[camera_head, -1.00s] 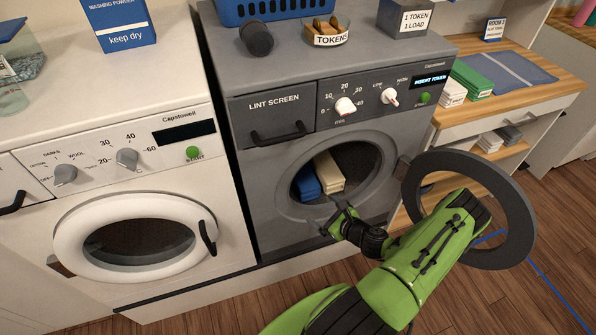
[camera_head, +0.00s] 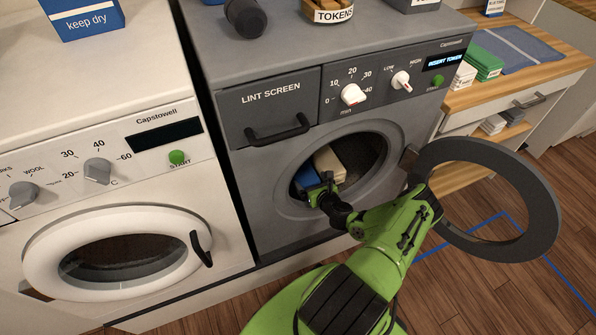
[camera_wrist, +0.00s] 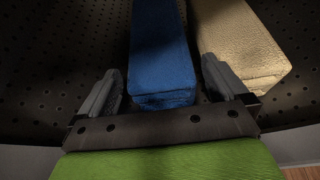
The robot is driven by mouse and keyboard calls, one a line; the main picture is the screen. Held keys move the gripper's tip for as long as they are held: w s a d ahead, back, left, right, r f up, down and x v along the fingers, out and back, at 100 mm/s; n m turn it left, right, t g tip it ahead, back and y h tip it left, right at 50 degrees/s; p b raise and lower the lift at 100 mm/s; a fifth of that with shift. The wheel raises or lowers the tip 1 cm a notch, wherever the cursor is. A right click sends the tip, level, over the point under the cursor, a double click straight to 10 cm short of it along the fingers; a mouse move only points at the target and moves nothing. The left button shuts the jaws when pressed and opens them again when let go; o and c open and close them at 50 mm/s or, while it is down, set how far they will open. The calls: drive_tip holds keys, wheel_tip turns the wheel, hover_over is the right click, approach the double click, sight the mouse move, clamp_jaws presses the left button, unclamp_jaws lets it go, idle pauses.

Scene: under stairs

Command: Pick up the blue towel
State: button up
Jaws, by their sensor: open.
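The blue towel (camera_wrist: 160,55) lies folded inside the drum of the grey dryer (camera_head: 262,180), beside a cream towel (camera_wrist: 236,45) on its right. In the head view the blue towel (camera_head: 306,178) is partly hidden by my gripper (camera_head: 322,188), which is at the drum opening. In the wrist view my gripper (camera_wrist: 163,90) is open, with one finger on each side of the blue towel's near end. The right finger is close to the gap between the two towels. I cannot tell whether either finger touches a towel.
The dryer's round door (camera_head: 535,205) stands open to the right of my arm. The perforated drum wall (camera_wrist: 60,60) surrounds the towels. A white washer (camera_head: 215,232) stands at the left. A wooden counter (camera_head: 545,75) with folded towels is at the right.

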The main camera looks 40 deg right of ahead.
sight(306, 177)
drive_tip(key=b+x, duration=0.1)
drive_tip(key=x, duration=0.4)
drive_tip(key=shift+a+b, duration=0.1)
drive_tip(key=shift+b, duration=0.3)
drive_tip(key=shift+s, duration=0.1)
drive_tip(key=shift+c, duration=0.3)
drive_tip(key=c, duration=0.8)
drive_tip(key=shift+r, duration=0.15)
wheel_tip(306, 177, up, 10)
drive_tip(key=p, duration=0.4)
